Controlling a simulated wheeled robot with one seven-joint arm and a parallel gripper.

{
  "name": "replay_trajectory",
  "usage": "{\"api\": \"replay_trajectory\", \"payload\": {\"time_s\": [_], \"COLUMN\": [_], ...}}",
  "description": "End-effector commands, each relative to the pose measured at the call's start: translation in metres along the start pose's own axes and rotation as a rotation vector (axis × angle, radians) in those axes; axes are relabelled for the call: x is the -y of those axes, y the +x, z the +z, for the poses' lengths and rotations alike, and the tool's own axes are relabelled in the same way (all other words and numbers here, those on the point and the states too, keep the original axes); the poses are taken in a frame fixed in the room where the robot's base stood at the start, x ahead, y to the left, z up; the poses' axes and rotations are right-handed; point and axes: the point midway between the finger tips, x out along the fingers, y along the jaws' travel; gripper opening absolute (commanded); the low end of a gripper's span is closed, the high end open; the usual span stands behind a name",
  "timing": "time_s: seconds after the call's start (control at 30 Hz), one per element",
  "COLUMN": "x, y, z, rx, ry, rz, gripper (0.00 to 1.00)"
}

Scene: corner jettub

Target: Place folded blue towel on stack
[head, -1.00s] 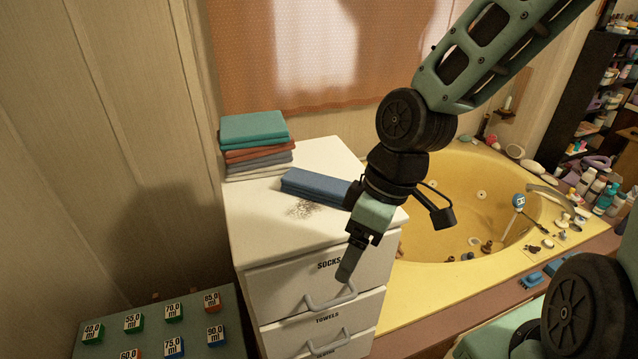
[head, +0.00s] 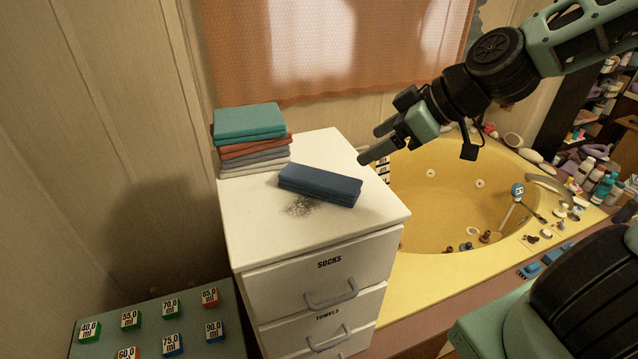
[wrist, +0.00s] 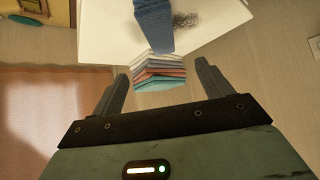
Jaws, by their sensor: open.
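The folded blue towel (head: 319,184) lies flat on top of the white drawer cabinet (head: 262,227), right of the stack. It also shows in the wrist view (wrist: 154,24). The stack (head: 254,152) stands at the cabinet's back left corner, with a teal towel (head: 248,121) on top and reddish, grey and whitish ones below. The stack shows in the wrist view (wrist: 159,70) beyond the blue towel. My gripper (head: 369,144) is open and empty, above and right of the blue towel, its fingers pointing left and down. It touches neither towel nor stack.
A dark smudge (head: 299,205) marks the cabinet top beside the blue towel. The yellow tub (head: 410,204) is to the right. An orange curtain (head: 330,50) hangs behind. A low table (head: 225,333) with several labelled blocks stands at lower left.

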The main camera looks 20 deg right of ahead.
Motion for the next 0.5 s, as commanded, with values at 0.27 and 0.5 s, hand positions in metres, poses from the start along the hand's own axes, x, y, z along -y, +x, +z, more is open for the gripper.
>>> {"api": "replay_trajectory", "payload": {"time_s": [0.27, 0.5], "x": [0.002, 0.002], "y": [0.038, 0.067], "z": [0.002, 0.002], "rx": [0.003, 0.003], "ry": [-0.004, -0.002], "rz": [-0.005, -0.005], "gripper": [0.78, 0.78]}}
